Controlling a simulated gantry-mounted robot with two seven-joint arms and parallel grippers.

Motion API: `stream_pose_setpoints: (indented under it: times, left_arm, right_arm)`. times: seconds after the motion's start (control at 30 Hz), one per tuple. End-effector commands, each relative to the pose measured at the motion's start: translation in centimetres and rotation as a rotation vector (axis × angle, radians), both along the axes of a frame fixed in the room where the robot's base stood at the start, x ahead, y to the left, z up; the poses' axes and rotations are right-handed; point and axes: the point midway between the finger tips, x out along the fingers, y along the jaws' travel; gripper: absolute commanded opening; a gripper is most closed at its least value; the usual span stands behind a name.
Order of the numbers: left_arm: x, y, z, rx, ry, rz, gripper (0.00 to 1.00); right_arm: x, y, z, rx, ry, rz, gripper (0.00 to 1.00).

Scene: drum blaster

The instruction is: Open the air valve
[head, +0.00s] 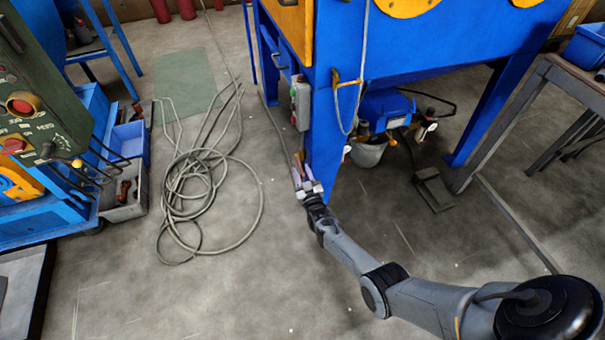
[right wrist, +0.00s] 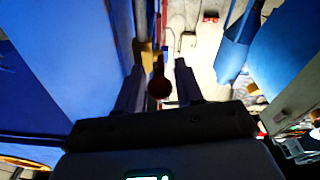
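The blue blaster cabinet (head: 340,50) stands at the top centre in the head view. My right gripper (head: 306,180) is at the lower part of its front left leg. In the right wrist view the gripper (right wrist: 158,82) is open, with its two fingers apart. A dark red valve handle (right wrist: 160,86) shows between the fingers, below a brass-coloured fitting (right wrist: 143,54) on a pipe. I cannot tell whether the fingers touch the handle. In the head view the handle is not clear behind the gripper. My left gripper is not in view.
A grey switch box (head: 300,103) is on the leg above my right gripper. A coiled hose (head: 205,190) lies on the floor to the left. A workbench (head: 540,80) stands right.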

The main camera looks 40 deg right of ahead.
Motion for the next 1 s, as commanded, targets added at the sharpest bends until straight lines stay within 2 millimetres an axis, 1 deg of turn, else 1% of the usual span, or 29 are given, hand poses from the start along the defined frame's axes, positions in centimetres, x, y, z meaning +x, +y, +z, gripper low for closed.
stream_pose_setpoints:
  times: [0.23,0.37,0.47,0.7,0.9,1.0]
  left_arm:
    - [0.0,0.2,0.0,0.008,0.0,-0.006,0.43]
    - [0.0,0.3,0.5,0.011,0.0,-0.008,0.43]
    - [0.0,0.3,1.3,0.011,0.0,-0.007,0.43]
    - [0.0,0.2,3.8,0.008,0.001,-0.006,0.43]
    - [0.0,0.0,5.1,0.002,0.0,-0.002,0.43]
    - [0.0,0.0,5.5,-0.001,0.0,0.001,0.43]
  right_arm:
    - [0.0,0.0,0.0,0.0,0.001,0.0,0.36]
    - [-0.5,0.3,0.0,0.001,0.003,0.0,0.36]
    - [-1.5,0.8,0.0,0.002,0.004,0.001,0.36]
    - [-5.1,2.5,-0.3,0.002,0.005,0.0,0.36]
    - [-7.8,3.8,-0.8,0.0,0.002,0.0,0.36]
    - [-8.7,4.3,-1.0,0.001,0.002,0.001,0.36]
